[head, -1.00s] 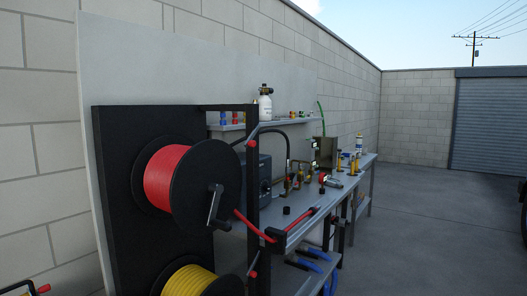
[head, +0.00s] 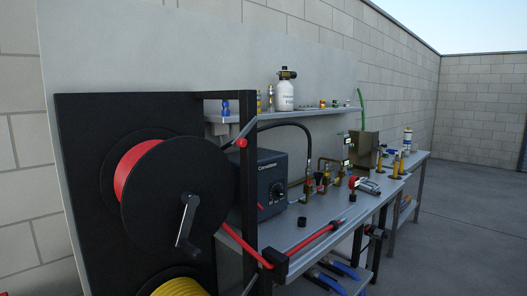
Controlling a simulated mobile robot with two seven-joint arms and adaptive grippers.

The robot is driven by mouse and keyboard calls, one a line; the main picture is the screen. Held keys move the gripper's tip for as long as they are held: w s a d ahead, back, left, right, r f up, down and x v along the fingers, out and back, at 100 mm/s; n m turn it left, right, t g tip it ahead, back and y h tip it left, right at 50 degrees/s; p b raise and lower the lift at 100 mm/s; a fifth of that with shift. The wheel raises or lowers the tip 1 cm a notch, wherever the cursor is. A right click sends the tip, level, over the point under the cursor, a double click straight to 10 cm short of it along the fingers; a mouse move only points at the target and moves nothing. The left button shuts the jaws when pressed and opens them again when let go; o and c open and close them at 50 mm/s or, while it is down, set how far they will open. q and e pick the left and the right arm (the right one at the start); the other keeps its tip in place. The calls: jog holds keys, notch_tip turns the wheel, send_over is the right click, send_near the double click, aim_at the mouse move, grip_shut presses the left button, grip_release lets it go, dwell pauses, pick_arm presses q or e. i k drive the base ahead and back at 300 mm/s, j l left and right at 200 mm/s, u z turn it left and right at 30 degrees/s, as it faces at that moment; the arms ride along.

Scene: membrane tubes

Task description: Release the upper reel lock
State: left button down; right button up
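The upper reel (head: 174,198) is a black-flanged drum with red hose (head: 128,170), mounted on a black panel (head: 85,130). Its crank handle (head: 187,222) hangs down on the front flange. A short grey lever with a red end (head: 242,142), which looks like the upper reel lock, sits on the black post (head: 249,190) right of the reel. It slants up to the right from its red end. Whether it is engaged I cannot tell. Neither of my grippers is in view.
A yellow hose reel (head: 180,288) is below, partly cut off. Red hose runs through a black guide (head: 274,264) to the workbench (head: 300,236). A dark blue box (head: 268,183) and brass fittings stand there. A shelf (head: 300,115) holds a white bottle (head: 286,92). Open concrete floor (head: 470,220) lies right.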

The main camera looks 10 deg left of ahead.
aim_at(239, 141)
jog(key=i+l+u, duration=0.1)
jog(key=i+l, duration=0.65)
jog(key=l, duration=0.1)
